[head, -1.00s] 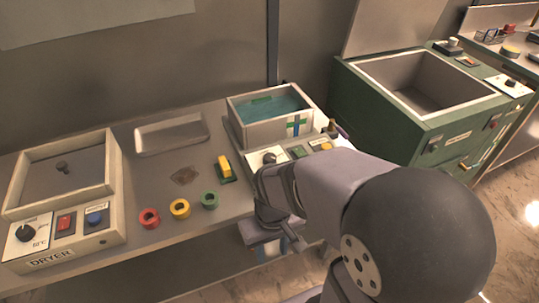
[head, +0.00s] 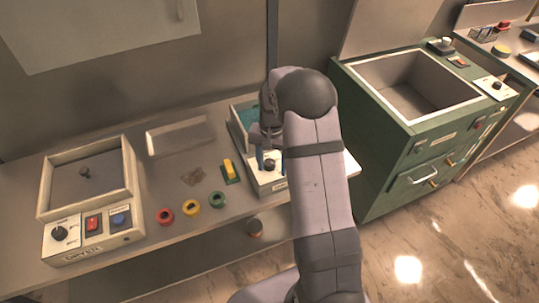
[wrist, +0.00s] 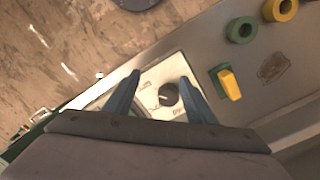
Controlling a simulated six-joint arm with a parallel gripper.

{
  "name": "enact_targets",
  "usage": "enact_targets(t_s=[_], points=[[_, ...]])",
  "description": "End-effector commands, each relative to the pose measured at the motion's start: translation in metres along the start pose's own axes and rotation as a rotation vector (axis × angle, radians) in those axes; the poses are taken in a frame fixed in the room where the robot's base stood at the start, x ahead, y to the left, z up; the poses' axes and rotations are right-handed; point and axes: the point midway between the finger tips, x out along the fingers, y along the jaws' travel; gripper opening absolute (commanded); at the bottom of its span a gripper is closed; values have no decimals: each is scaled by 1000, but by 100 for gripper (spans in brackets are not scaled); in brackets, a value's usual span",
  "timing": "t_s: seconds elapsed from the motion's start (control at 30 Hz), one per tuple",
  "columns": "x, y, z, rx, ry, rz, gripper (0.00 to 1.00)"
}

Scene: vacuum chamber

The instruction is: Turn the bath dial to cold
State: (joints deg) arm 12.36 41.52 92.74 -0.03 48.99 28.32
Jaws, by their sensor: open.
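The bath (head: 240,115) is a pale box with teal liquid on the bench, largely hidden behind my arm. Its dial (head: 269,164) is a dark round knob on a white panel at the bath's front. The dial also shows in the wrist view (wrist: 168,97), on the white panel with small markings too blurred to read. My gripper (wrist: 158,82) is open, its two blue fingers on either side of the dial in that view, apart from it. In the head view my gripper (head: 263,158) is over the bath's front panel, partly hidden by my arm.
Left of the bath are a yellow switch (head: 229,169) and green (head: 218,200), yellow (head: 190,207) and red (head: 165,216) rings. A dryer (head: 90,190) stands at the far left, an empty tray (head: 180,137) behind. A green cabinet (head: 395,165) stands to the right.

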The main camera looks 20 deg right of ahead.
Motion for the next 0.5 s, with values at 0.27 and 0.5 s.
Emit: enact_targets(t_s=[0.27, 0.5], points=[[-50, -24, -42, 582, 62, -62, 50], [-50, -20, -35, 879, 34, -46, 50]])
